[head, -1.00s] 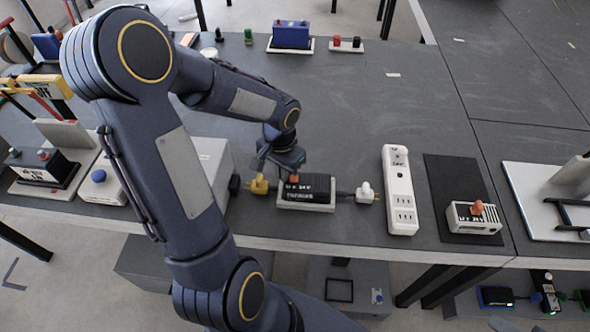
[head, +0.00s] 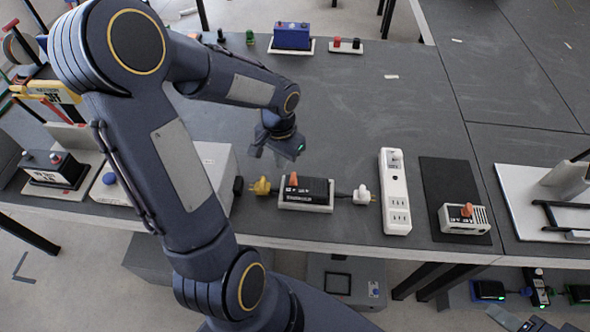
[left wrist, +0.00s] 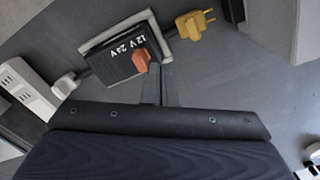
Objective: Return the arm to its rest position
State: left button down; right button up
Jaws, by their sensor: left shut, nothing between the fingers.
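My left arm comes in from the left in the head view and bends over the dark table (head: 345,110). My left gripper (head: 268,157) is shut and empty. It hangs above the table, behind a black voltage box with an orange knob (head: 318,190) and apart from it. The same box shows in the left wrist view (left wrist: 112,62), past the gripper's fingers (left wrist: 161,88). The box sits on a white base with a yellow plug (head: 262,186) on its left and a white plug (head: 361,195) on its right.
A white power strip (head: 395,185) and a small white device with an orange knob (head: 465,218) lie to the right. A grey box (head: 217,160) stands left of the gripper. A blue battery-like box (head: 292,36) stands at the back. The table's middle is clear.

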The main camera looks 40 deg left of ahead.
dwell(0.5)
pick_arm(q)
jog(key=s+d+r+n+t+h, duration=0.1)
jog(key=s+d+r+t+h, duration=0.2)
jog(key=s+d+r, duration=0.8)
jog(key=s+r+t, duration=0.1)
jog(key=s+t, duration=0.1)
jog(key=shift+r+n+t+h, duration=0.15)
jog(key=shift+n+t+h, duration=0.15)
jog(key=shift+n+h, duration=0.1)
jog(key=shift+a, duration=0.15)
dwell(0.3)
